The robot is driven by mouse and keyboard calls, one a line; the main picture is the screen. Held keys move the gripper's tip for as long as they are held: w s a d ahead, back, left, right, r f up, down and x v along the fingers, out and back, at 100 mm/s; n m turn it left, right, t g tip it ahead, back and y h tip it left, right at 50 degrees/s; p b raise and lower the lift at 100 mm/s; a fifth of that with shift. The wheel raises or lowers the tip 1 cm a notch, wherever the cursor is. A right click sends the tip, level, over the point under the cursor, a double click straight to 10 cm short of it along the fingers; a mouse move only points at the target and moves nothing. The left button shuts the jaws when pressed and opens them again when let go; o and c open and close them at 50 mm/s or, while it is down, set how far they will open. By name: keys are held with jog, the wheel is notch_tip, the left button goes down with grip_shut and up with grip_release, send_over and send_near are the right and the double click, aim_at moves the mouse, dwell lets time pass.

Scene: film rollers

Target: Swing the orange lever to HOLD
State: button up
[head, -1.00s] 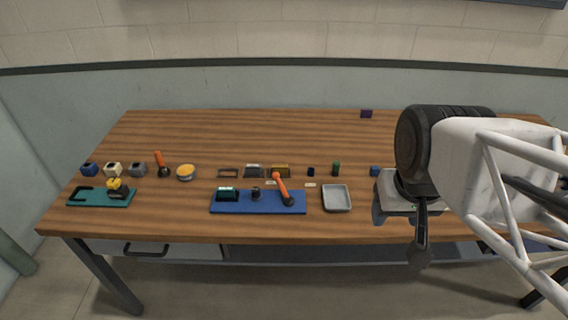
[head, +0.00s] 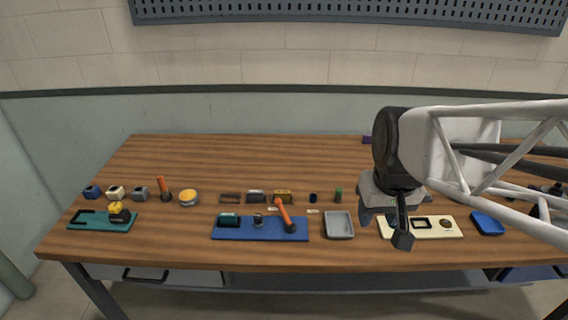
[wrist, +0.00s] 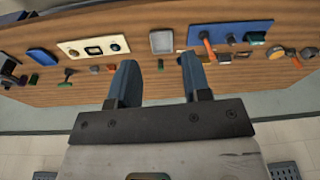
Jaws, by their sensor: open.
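The orange lever (head: 285,212) stands on the right part of a blue board (head: 260,233), leaning so its tip points up and slightly left. Two small pale labels, the left label (head: 273,209) and the right label (head: 313,211), lie behind the board near the lever; their words are too small to read. The lever also shows in the wrist view (wrist: 207,42). My gripper (head: 384,224) is open and empty, right of the lever and apart from it.
A grey tray (head: 339,226) stands between the board and my gripper. A cream board (head: 440,229) and blue tray (head: 487,223) are at right. Behind the blue board are several small blocks. A teal board (head: 90,225) and an orange-handled tool (head: 163,187) are at left. The table's back is mostly clear.

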jog(key=w+a+f+n+g, duration=0.1)
jog(key=w+a+f+n, duration=0.2)
jog(key=w, duration=0.5)
jog(key=w+a+f, duration=0.3)
jog(key=w+a, duration=0.1)
jog(key=w, duration=0.4)
jog(key=n+g+y, duration=0.1)
jog(key=n+g, duration=0.1)
jog(key=n, duration=0.1)
send_over(282, 207)
jog(key=d, duration=0.1)
notch_tip(282, 207, down, 15)
jog(key=shift+w, duration=0.45)
jog(key=shift+f, duration=0.15)
jog(key=shift+s+a+f, duration=0.15)
jog(key=shift+a+f, duration=0.05)
jog(key=shift+f, duration=1.05)
jog(key=shift+s+a+f, duration=0.15)
jog(key=shift+a+f, duration=0.05)
jog(key=shift+f, duration=1.05)
jog(key=shift+s+a+f, duration=0.15)
jog(key=shift+a+f, duration=0.05)
jog(key=shift+f, duration=1.05)
grip_shut()
